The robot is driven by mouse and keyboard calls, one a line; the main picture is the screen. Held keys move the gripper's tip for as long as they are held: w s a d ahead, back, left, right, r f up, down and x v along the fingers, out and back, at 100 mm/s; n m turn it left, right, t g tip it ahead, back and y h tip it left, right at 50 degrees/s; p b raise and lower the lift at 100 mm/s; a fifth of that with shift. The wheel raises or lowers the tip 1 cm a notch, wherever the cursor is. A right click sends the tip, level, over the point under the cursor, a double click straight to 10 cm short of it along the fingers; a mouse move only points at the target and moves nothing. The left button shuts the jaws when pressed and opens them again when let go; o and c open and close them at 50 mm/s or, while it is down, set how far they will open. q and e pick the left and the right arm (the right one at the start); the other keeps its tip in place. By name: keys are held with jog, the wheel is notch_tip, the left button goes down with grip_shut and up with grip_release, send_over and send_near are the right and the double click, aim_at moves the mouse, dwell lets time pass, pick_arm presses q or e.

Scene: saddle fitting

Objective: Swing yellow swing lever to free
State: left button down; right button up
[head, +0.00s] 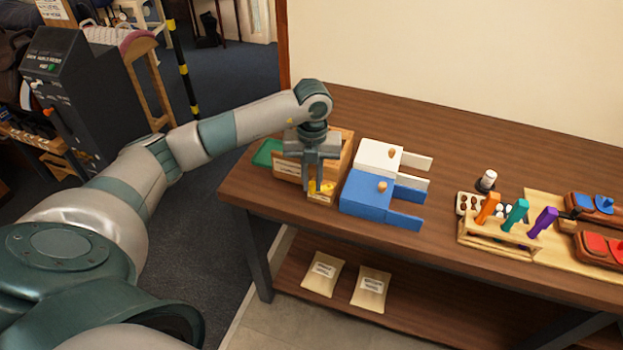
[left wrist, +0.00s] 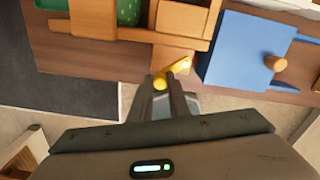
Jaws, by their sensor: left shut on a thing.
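The yellow swing lever (head: 327,188) is at the front right of a wooden box fixture (head: 343,160) at the table's left end. My left gripper (head: 312,190) points down in front of the box. Its fingers (left wrist: 161,88) are shut on the knob end of the lever. The fingers hide part of the lever in the head view. My right gripper is not in view.
A rack with orange, teal and purple handles (head: 515,215) is further right. Two labelled packets (head: 323,273) lie on the lower shelf.

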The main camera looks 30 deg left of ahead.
pick_arm(q)
jog(key=shift+s+d+n+b, duration=0.2)
jog(key=shift+d+n, duration=0.2)
jog(key=shift+n, duration=0.7)
jog(key=shift+s+d+n+b, duration=0.15)
jog(key=shift+d+n, duration=0.25)
jog(key=shift+n, duration=0.7)
jog(key=c, duration=1.7)
grip_release()
jog(key=shift+o, duration=0.2)
jog(key=shift+r, duration=0.1)
notch_tip(320, 180, up, 17)
jog(key=b, duration=0.2)
jog(key=shift+r+b, duration=0.15)
jog(key=shift+b, duration=0.25)
